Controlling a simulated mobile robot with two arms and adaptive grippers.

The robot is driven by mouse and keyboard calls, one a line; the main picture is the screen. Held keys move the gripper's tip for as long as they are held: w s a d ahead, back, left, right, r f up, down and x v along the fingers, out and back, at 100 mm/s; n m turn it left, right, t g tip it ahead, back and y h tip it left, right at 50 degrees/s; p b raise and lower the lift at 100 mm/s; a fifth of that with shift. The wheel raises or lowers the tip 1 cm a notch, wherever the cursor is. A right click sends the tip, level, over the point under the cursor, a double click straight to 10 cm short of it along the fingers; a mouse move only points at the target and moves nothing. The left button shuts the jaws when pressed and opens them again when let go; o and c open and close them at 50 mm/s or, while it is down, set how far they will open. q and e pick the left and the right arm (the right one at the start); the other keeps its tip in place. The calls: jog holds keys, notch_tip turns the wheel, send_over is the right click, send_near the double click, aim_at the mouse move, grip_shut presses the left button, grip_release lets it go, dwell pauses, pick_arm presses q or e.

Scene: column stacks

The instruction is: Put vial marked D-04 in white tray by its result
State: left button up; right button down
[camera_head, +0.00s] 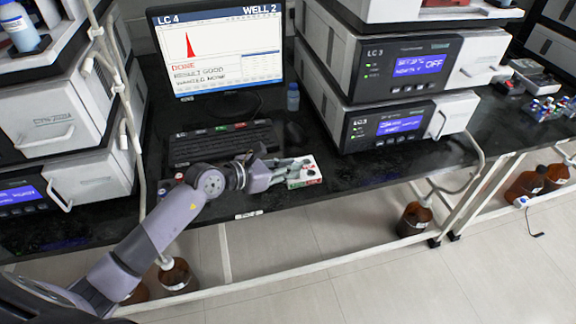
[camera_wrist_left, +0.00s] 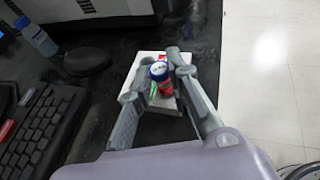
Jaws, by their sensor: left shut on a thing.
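My left gripper (camera_head: 302,163) reaches over the white tray (camera_head: 316,162) at the bench's front edge. In the left wrist view my gripper (camera_wrist_left: 165,72) is shut on a small vial with a blue cap (camera_wrist_left: 159,68) and a pale top. Its mark is too small to read. The vial is over the white tray (camera_wrist_left: 148,58), which has green and red patches. I cannot tell whether the vial touches the tray. The monitor (camera_head: 220,50) reads LC 4, WELL 2, DONE and RESULT GOOD, with one red peak. My right gripper is not in view.
A keyboard (camera_head: 222,143) lies left of the tray. A blue bottle (camera_head: 293,97) stands behind it. Instrument stacks (camera_head: 75,110) stand at left and LC 3 units (camera_head: 400,70) at right. Small red and white items (camera_head: 179,177) sit by my forearm. Several vials (camera_head: 546,108) stand far right.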

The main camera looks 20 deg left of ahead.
pick_arm(q)
jog(key=shift+f+b, duration=0.4)
jog(key=shift+f, duration=0.3)
dwell(0.3)
jog(key=o, duration=0.9)
jog(key=shift+s, duration=0.1)
